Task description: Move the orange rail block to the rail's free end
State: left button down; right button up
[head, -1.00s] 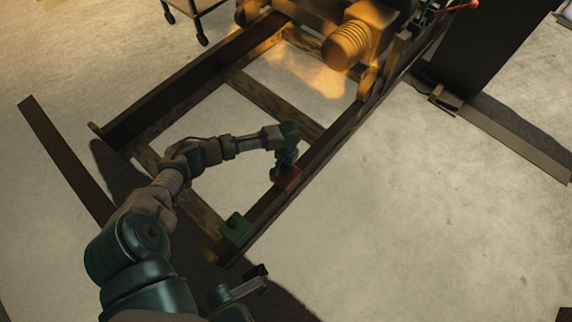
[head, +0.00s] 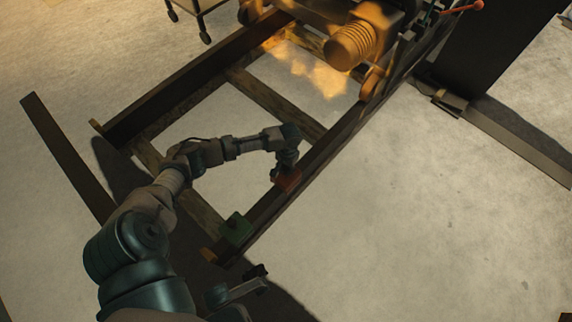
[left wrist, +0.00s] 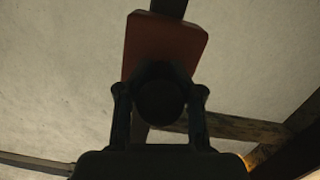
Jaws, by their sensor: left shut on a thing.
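The orange rail block (head: 288,180) sits on the right-hand rail (head: 322,150) of the frame, a short way up from the rail's near end. My left gripper (head: 283,168) is at the block from above and is shut on it. In the left wrist view the block (left wrist: 165,42) shows dark red, and a dark round part between the fingers (left wrist: 160,105) hides its lower part. A green block (head: 236,229) sits on the same rail, between the orange block and the near end.
An orange-brown machine (head: 352,45) stands at the frame's far end. Cross beams (head: 275,105) span the frame. A dark bar (head: 65,155) lies on the floor at left. A dark upright panel (head: 480,45) stands at upper right. The floor right of the rail is open.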

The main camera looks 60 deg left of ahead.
pick_arm(q)
jog(key=shift+f, duration=0.15)
jog(key=shift+f, duration=0.75)
jog(key=shift+b, duration=0.3)
jog(key=c, duration=0.7)
grip_release()
jog(key=shift+f, duration=0.1)
jog(key=shift+w+a+r, duration=0.15)
jog(key=shift+w+r, duration=0.05)
jog(key=shift+r, duration=1.75)
jog(key=shift+w+a+r, duration=0.1)
jog(key=shift+w+r, duration=0.15)
jog(key=shift+r, duration=1.75)
jog(key=shift+w+a+r, duration=0.15)
jog(key=shift+w+r, duration=0.05)
jog(key=shift+r, duration=1.75)
